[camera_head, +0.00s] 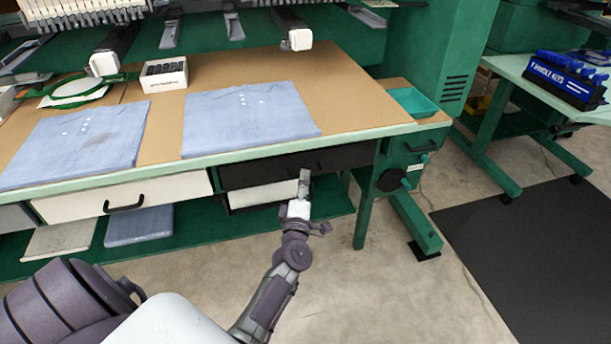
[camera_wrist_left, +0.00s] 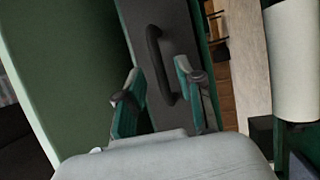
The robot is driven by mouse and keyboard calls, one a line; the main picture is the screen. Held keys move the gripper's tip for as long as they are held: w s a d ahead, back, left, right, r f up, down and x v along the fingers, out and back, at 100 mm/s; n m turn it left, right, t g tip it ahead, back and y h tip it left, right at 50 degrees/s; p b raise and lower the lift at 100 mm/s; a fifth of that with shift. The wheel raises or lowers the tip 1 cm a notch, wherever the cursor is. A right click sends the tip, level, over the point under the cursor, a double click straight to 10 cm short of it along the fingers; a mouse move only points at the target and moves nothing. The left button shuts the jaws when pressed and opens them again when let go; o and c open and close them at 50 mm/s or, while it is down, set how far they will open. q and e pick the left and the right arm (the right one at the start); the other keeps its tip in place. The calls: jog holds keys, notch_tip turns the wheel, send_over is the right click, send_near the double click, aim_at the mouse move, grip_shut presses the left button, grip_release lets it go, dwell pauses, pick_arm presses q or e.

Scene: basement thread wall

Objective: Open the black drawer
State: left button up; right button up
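The black drawer (camera_head: 255,172) sits under the front edge of the work table, and its front looks shut. In the left wrist view, its dark front (camera_wrist_left: 181,28) carries a curved black handle (camera_wrist_left: 154,48). My left gripper (camera_head: 304,180) is in front of the drawer's right part. In the left wrist view, the fingers of my left gripper (camera_wrist_left: 160,72) are open, one on each side of the handle's line. I cannot tell whether they touch the handle, which is mostly hidden in the head view. My right gripper is not in view.
A white drawer (camera_head: 75,204) with a black handle is left of the black one. Folded blue shirts (camera_head: 250,117) lie on the table (camera_head: 345,90). A green table leg (camera_head: 364,215) stands right of my gripper. Concrete floor (camera_head: 380,300) is clear in front.

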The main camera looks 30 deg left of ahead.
pick_arm(q)
jog(key=shift+x, duration=1.55)
jog(key=shift+c, duration=0.2)
grip_shut()
